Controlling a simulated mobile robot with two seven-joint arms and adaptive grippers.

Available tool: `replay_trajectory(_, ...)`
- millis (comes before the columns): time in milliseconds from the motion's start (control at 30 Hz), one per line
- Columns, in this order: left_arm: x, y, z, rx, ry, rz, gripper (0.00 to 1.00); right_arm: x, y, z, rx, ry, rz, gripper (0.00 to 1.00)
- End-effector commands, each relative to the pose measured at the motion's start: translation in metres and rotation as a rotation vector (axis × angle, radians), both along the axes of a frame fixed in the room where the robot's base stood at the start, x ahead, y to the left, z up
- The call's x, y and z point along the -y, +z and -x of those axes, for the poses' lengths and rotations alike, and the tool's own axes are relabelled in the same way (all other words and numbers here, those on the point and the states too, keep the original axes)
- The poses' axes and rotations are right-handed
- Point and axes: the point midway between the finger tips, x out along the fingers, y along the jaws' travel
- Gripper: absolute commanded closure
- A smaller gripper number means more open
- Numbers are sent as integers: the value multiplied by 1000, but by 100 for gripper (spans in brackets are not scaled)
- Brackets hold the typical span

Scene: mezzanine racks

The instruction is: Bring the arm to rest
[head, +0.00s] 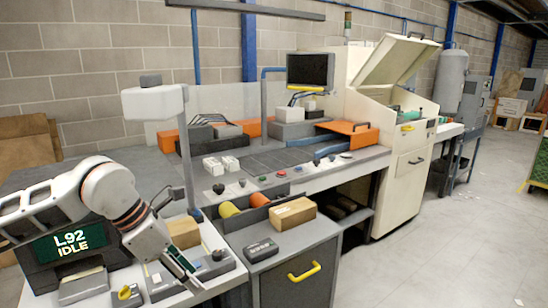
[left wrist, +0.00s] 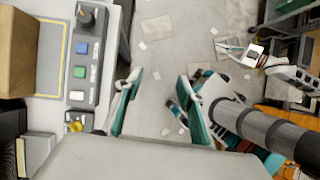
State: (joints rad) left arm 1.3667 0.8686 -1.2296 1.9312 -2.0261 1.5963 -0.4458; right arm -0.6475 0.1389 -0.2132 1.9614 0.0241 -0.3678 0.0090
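My left arm comes in from the left in the head view. Its gripper (head: 184,278) points down over the front edge of the control panel at the L92 IDLE machine. In the left wrist view the left gripper (left wrist: 163,78) has its two teal-lined fingers spread apart, with bare floor between them and nothing held. The control panel (left wrist: 84,62), with blue, green and white buttons and a dark knob, lies left of the fingers, apart from them. My right gripper (left wrist: 228,48) shows small at the upper right of the wrist view; its fingers look parted and empty.
A cardboard box (head: 183,232) stands behind the panel. A grey cabinet (head: 292,262) carries another carton (head: 293,213) and a dark handheld device (head: 261,250). A yellow knob (head: 126,293) is close to my left arm. The floor (head: 440,250) to the right is open.

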Motion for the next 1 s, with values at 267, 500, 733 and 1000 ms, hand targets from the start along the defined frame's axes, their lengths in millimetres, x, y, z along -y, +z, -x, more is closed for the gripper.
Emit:
replay_trajectory(267, 91, -23, 48, -169, -75, 310, 61, 1, 5, -6, 13, -1, -1, 100)
replay_trajectory(500, 177, -8, 95, -413, -38, 753, 61, 1, 1, 0, 2, -1, 0, 100)
replay_trajectory(733, 211, 25, 98, -681, 172, 1202, 61, 1, -1, 1, -2, -1, 1, 100)
replay_trajectory(1000, 180, 12, 49, -986, 643, 1654, 61, 1, -2, 1, -4, 0, 1, 100)
